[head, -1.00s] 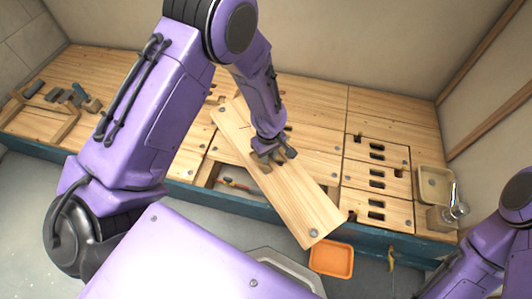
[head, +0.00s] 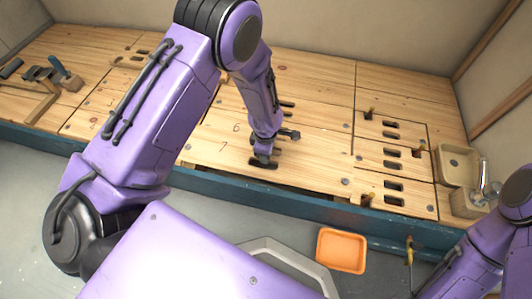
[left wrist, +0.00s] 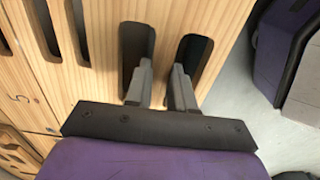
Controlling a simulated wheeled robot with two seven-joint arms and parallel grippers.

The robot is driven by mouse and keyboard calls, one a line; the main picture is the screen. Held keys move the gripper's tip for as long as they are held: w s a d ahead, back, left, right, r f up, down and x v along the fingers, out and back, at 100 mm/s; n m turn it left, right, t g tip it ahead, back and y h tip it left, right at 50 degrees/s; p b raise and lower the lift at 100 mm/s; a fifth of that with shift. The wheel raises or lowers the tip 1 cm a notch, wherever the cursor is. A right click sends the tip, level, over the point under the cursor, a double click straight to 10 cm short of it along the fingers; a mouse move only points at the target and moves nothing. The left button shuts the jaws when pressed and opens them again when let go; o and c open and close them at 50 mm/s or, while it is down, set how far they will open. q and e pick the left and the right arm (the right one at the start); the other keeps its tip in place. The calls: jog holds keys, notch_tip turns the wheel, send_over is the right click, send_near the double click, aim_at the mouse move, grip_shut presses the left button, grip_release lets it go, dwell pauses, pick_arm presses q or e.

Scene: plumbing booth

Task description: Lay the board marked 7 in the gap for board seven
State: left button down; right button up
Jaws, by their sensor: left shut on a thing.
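The board marked 7 (head: 308,172) lies lengthwise along the front of the bench, close beside the board marked 6 (head: 297,135). A dark strip of the gap (head: 285,188) shows along its front edge, so I cannot tell whether it is fully seated. My left gripper (head: 264,158) is over its slots. In the left wrist view, the gripper (left wrist: 160,76) has its fingers in two slots, shut on the wood of board 7 (left wrist: 108,80) between them. My right gripper is out of view.
Slotted boards with yellow-brown taps (head: 368,198) are at the right, near a beige basin (head: 458,165). An orange tray (head: 341,250) lies below the teal front edge (head: 300,205).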

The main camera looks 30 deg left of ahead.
pick_arm(q)
jog(key=shift+f+b, duration=1.55)
jog(key=shift+r+p, duration=0.3)
jog(key=shift+p, duration=0.15)
jog(key=shift+w+d+p, duration=0.1)
jog(key=shift+p, duration=0.2)
jog(key=shift+p, duration=0.5)
jog(key=shift+f, duration=0.2)
jog(key=shift+f+b, duration=0.55)
jog(key=shift+f, duration=0.9)
